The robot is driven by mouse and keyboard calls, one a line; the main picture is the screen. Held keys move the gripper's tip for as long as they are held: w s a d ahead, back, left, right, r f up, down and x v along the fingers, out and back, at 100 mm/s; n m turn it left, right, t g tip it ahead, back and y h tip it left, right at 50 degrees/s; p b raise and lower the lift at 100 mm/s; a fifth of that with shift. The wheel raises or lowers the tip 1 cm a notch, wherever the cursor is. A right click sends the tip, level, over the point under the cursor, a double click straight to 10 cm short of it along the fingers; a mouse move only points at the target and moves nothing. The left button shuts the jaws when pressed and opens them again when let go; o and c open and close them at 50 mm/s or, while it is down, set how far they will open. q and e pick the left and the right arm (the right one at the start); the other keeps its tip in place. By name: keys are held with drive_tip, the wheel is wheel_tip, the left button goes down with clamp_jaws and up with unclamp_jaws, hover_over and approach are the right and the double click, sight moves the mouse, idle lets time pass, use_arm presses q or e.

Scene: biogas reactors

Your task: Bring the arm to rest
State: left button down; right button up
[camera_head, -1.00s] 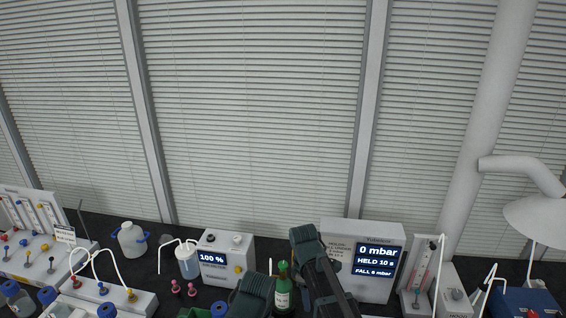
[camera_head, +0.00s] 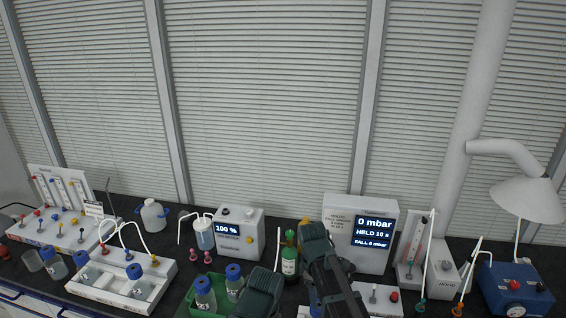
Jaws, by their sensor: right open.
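My right gripper (camera_head: 330,270) shows as a dark shape at the lower middle, in front of the box with the "0 mbar" display (camera_head: 374,230). I see nothing held in it, and its fingertips are hard to make out. Another dark part of my arm stands to its left at the bottom edge. My left gripper is not in view.
A green bottle (camera_head: 289,258) stands close left of my arm. A green tray (camera_head: 205,302) with blue-capped bottles and a "100 %" box (camera_head: 239,233) are further left. A white rack (camera_head: 112,283) and valve panel (camera_head: 55,230) fill the left; a blue box (camera_head: 515,288) stands right.

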use_arm(q)
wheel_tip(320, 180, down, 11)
drive_tip(key=b, duration=1)
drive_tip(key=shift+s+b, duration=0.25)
drive_tip(key=shift+b, duration=0.15)
use_arm(e)
drive_tip(key=s+a+f+m, duration=0.4)
drive_tip(key=s+f+m, duration=0.5)
drive_tip(key=s, duration=0.6)
drive_tip(key=shift+f+m, duration=0.3)
drive_tip(key=shift+f, duration=0.6)
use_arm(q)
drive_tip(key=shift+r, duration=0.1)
use_arm(e)
drive_tip(key=shift+d, duration=0.1)
